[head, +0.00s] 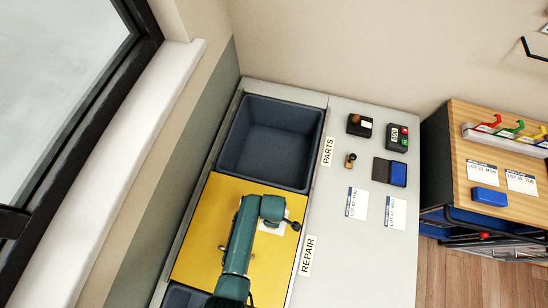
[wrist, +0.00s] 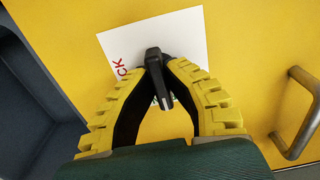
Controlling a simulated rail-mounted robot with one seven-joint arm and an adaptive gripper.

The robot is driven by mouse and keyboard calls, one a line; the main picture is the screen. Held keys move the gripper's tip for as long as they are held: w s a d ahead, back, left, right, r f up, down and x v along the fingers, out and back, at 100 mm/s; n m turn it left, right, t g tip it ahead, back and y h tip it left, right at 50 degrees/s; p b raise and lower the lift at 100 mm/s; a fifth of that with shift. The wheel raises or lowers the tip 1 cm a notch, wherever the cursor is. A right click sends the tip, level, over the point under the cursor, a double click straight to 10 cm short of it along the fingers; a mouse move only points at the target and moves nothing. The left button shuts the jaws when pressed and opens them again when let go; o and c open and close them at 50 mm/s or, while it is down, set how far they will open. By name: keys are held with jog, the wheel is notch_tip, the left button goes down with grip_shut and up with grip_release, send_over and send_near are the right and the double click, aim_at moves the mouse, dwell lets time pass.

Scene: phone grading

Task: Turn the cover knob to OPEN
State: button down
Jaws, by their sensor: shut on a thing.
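The yellow cover (wrist: 240,60) fills most of the wrist view; in the head view the yellow panel (head: 206,215) lies between two dark bins. A black knob (wrist: 158,83) with a long narrow grip stands on it, over a white label (wrist: 190,30) with red letters ending in "CK". My gripper (wrist: 160,64) has its two yellow-ribbed fingers closed in around the knob, with the tips on either side of it. The fingers hide part of the label. In the head view my arm covers the knob, and part of the white label (head: 268,228) shows beside it.
A metal handle (wrist: 296,120) is on the cover at the right of the wrist view. A dark blue bin (head: 270,140) lies behind the cover. The grey counter (head: 350,265) at right bears a stamp, a blue pad and paper lot cards. A window is at left.

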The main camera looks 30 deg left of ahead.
jog(key=shift+s+d+f, duration=0.1)
jog(key=shift+s, duration=0.05)
jog(key=c, duration=1.1)
grip_release()
jog(key=shift+r, duration=0.5)
notch_tip(320, 180, up, 11)
jog(key=shift+r, duration=0.1)
